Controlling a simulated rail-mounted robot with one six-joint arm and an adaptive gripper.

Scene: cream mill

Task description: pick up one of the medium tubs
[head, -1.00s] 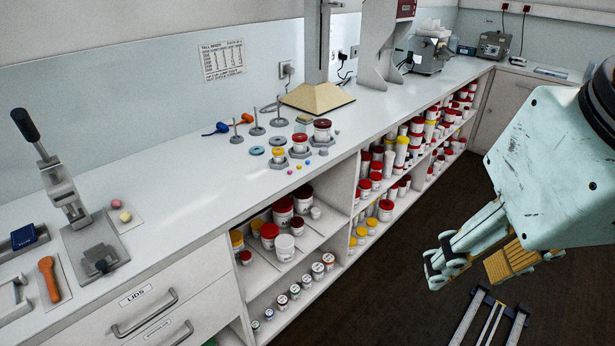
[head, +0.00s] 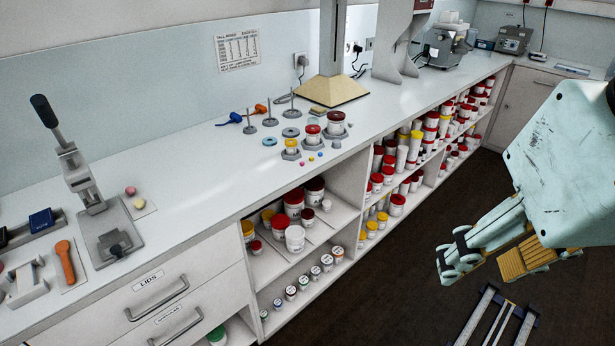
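White tubs of several sizes stand in the open shelves under the bench; I cannot tell for sure which count as medium. Small tubs (head: 315,272) line the shelf below. More tubs (head: 397,204) fill the bays further right. My gripper (head: 486,264) hangs at the right over the dark floor, well apart from the shelves. Its fingers are spread and empty.
The bench top (head: 200,195) holds a lever press (head: 85,200), an orange-handled tool (head: 66,262), several tubs and weights (head: 313,135) and a stand with a tan base (head: 332,92). Drawers (head: 165,290) close off the near left. The floor between shelves and gripper is clear.

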